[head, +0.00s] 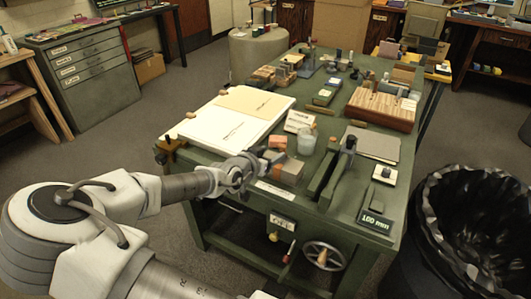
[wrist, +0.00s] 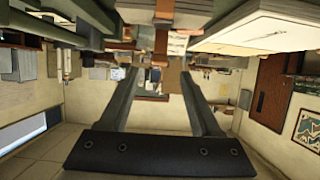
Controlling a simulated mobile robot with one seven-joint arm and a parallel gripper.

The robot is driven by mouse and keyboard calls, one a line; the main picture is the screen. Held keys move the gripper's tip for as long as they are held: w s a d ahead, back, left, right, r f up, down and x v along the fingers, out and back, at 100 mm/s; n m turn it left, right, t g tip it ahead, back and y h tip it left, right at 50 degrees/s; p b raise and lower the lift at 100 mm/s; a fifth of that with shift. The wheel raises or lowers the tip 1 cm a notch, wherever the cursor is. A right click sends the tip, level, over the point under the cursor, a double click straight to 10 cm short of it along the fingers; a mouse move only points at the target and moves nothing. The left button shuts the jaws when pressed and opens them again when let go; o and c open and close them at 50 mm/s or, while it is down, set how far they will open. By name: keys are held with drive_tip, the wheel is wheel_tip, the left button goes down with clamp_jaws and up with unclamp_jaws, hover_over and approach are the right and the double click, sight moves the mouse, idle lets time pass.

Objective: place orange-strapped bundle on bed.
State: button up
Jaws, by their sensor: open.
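My gripper (head: 262,160) is at the near edge of the green bench, beside a small group of blocks. In the wrist view my gripper (wrist: 160,72) has its two fingers spread apart, with a gap between them. A grey block with an orange-brown top (head: 290,170) sits just right of the gripper; I cannot tell for certain that it is the orange-strapped bundle. An orange band (wrist: 162,22) shows at the top of the wrist view, beyond the fingertips. I cannot make out which surface is the bed; a pale flat board (head: 215,128) lies on the bench left of the blocks.
The green bench (head: 335,225) is crowded: a clear cup (head: 307,142), an upright green clamp-like fixture (head: 335,175), a wooden rack (head: 381,108) and a grey flat board (head: 372,146). A black-lined bin (head: 470,225) stands to the right. Open floor lies left.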

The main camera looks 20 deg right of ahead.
drive_tip(key=s+a+f+g+y, duration=0.4)
drive_tip(key=s+a+g+y, duration=0.3)
drive_tip(key=s, duration=0.5)
drive_tip(key=s+a+r+n+t+y, duration=0.1)
drive_tip(key=s+a+r+n+y, duration=0.15)
drive_tip(key=r, duration=0.45)
drive_tip(key=s+a+r+n+t+y, duration=0.1)
drive_tip(key=s+r+n+y, duration=0.25)
drive_tip(key=r, duration=0.25)
drive_tip(key=s+d+r+n+t+h, duration=0.1)
drive_tip(key=s+d+r+n+h, duration=0.2)
drive_tip(key=s+r, duration=0.6)
drive_tip(key=s+d, duration=0.2)
drive_tip(key=s, duration=0.1)
drive_tip(key=shift+r+h+p, duration=0.3)
drive_tip(key=shift+r+p, duration=0.05)
drive_tip(key=shift+p, duration=0.05)
wheel_tip(320, 180, up, 5)
drive_tip(key=p, duration=0.5)
